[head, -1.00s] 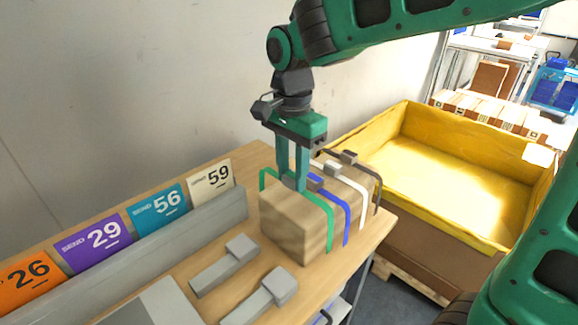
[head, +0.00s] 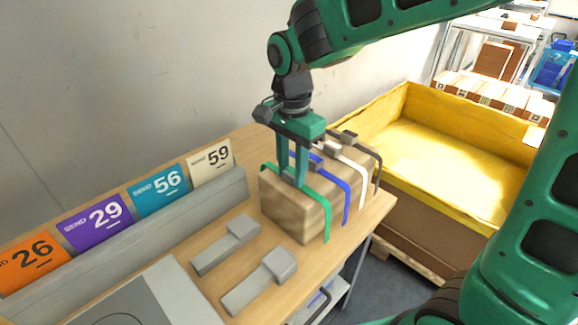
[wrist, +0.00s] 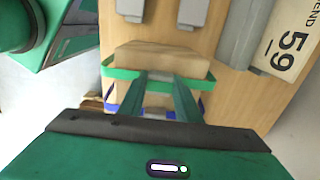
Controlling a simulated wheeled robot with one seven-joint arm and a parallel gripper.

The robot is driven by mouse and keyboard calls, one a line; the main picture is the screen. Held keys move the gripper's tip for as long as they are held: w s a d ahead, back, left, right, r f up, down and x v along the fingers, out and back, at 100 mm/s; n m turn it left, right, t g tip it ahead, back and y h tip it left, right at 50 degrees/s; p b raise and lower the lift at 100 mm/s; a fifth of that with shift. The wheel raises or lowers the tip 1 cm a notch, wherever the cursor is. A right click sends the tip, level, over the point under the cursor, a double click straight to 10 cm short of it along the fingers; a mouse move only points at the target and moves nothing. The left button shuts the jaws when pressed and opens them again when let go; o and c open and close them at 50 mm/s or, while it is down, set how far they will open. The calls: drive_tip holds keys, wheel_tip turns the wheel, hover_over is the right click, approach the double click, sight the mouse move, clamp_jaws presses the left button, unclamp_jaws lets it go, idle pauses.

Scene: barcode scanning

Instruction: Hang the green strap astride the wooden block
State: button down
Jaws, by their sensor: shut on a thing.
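The wooden block (head: 285,213) lies on the table beside the wall. The green strap (head: 316,201) is astride it near its front end, with one leg down the right face and the other end at the left edge. My gripper (head: 292,179) points down and is shut on the top of the green strap. Whether the strap touches the block's top is hard to tell. In the wrist view, the green strap (wrist: 208,82) spans the block (wrist: 160,58), with an end at each side. The fingers partly hide its middle.
A blue strap (head: 347,205), a white strap (head: 363,188) and a dark strap (head: 377,178) sit astride the block behind the green one. Two grey blocks (head: 262,280) lie in front. A row of number cards (head: 155,196) stands left. A yellow-lined bin (head: 440,140) is at right.

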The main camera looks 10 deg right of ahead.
drive_tip(key=c, duration=1.2)
unclamp_jaws()
wheel_tip(320, 180, up, 11)
drive_tip(key=shift+w+f, duration=0.1)
drive_tip(key=s+d+f+n, duration=0.1)
drive_tip(key=s+d+f, duration=0.15)
drive_tip(key=d, duration=0.95)
drive_tip(key=s+d+f+n, duration=0.1)
drive_tip(key=s+d+f, duration=0.2)
drive_tip(key=s+d, duration=0.3)
drive_tip(key=s+d+f+n, duration=0.1)
drive_tip(key=s+d+f, duration=0.2)
drive_tip(key=s+d, duration=0.3)
drive_tip(key=s+d+f+n, duration=0.1)
drive_tip(key=s+d+f, duration=0.2)
drive_tip(key=s+d, duration=0.2)
drive_tip(key=shift+s+d+n, duration=0.4)
drive_tip(key=shift+s, duration=0.35)
